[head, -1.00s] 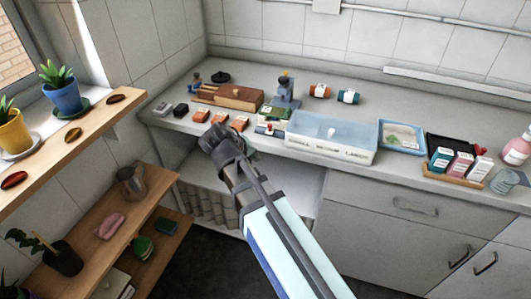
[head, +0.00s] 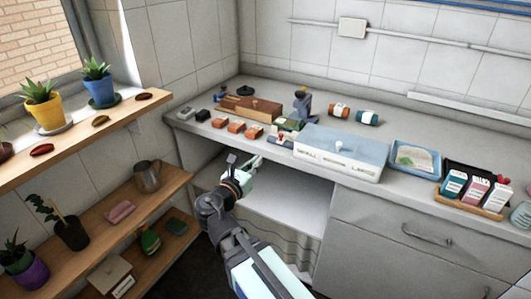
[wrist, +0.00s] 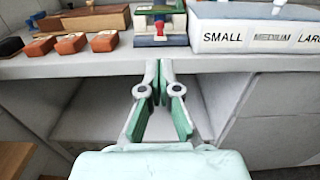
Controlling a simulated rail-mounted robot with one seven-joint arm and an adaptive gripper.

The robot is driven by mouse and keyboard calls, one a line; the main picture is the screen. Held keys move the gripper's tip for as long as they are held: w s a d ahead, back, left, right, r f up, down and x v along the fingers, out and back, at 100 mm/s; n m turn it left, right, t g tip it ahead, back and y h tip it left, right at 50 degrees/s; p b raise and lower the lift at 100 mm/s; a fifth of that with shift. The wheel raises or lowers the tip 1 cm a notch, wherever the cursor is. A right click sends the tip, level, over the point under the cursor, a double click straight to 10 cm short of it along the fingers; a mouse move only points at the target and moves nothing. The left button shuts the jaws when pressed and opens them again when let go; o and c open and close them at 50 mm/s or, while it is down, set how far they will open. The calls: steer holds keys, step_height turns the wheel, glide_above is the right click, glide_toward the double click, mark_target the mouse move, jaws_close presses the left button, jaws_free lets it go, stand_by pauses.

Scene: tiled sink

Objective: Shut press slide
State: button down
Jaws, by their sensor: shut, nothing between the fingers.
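A small green and grey device with a red knob on a pale front piece, which may be the press and its slide (wrist: 160,24), stands at the counter's front edge in the wrist view. In the head view it (head: 286,130) sits left of the pale blue box, with a blue-grey upright tool (head: 302,104) behind it. I cannot tell which of the two is the press, or how far any slide is out. My gripper (wrist: 158,68) is shut and empty, its green-padded fingertips just in front of and below the counter edge, beneath the red-knobbed device. My gripper (head: 256,161) also shows in the head view.
The pale blue box (wrist: 255,38), labelled SMALL, MEDIUM and LARGE, stands right of the device. Several orange blocks (wrist: 72,43) lie to the left, before a wooden box (head: 248,107). The counter lip (wrist: 70,68) is above an open shelf space (head: 285,205).

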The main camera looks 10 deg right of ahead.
mark_target(280, 137)
steer(key=p+x, duration=0.1)
steer(key=x, duration=1.2)
steer(key=shift+w+d, duration=0.15)
